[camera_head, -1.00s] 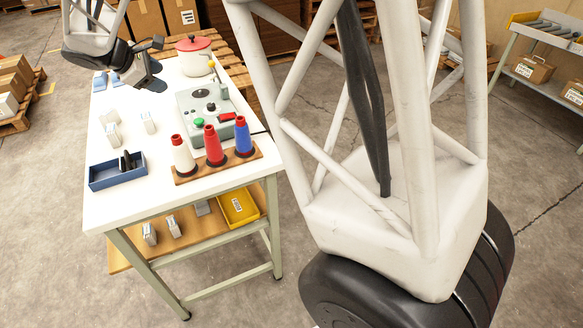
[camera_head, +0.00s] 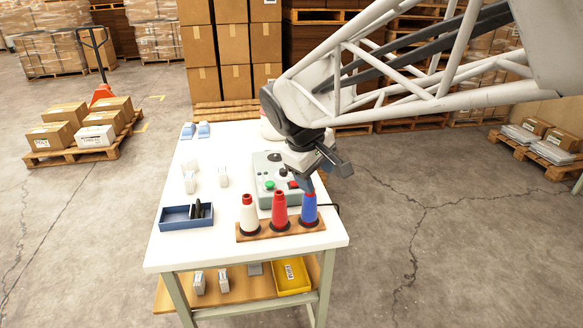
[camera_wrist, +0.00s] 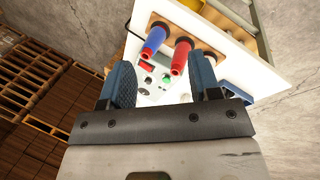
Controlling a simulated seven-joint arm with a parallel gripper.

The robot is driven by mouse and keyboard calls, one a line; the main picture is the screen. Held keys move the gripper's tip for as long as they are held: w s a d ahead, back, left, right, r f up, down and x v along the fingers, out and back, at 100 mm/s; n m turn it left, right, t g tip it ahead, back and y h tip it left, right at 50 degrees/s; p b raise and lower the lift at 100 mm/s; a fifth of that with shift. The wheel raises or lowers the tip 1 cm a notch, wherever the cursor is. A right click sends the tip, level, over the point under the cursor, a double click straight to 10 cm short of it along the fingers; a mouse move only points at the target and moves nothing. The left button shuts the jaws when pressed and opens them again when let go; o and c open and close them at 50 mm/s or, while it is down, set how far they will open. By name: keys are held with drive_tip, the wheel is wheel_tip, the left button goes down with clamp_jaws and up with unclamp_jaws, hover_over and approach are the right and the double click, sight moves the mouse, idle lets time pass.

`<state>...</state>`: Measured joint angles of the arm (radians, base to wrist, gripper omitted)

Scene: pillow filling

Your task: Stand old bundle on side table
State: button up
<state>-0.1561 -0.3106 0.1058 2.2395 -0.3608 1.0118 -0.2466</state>
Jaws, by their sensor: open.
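My gripper (camera_head: 322,175) is open and empty above the white table's (camera_head: 175,235) right side, over the control box and just behind the blue cone. Its two blue-padded fingers (camera_wrist: 163,78) show in the wrist view with nothing between them. Small pale bundles (camera_head: 190,182) and (camera_head: 223,177) stand at the table's left middle; blue-and-white ones (camera_head: 195,130) sit at the far left. Two more pale bundles (camera_head: 198,282) and (camera_head: 223,280) stand on the lower wooden shelf. I cannot tell which is the old bundle or which surface is the side table.
A wooden rack holds white, red (camera_head: 280,212) and blue (camera_head: 309,208) cones at the table's front right. The control box (camera_head: 265,172) stands behind it. A blue tray (camera_head: 175,222) holds a dark object. A yellow bin (camera_head: 291,276) sits on the shelf.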

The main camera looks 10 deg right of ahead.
drive_tip(key=s+d+f+m+y, duration=0.1)
drive_tip(key=s+f+m, duration=0.1)
drive_tip(key=s, duration=0.7)
drive_tip(key=s+d+f+m+y, duration=0.1)
drive_tip(key=s+m, duration=0.3)
drive_tip(key=s, duration=0.5)
drive_tip(key=shift+s+d+f+m+t+y, duration=0.2)
drive_tip(key=shift+d+f+m+t+y, duration=0.15)
drive_tip(key=shift+f+y, duration=0.3)
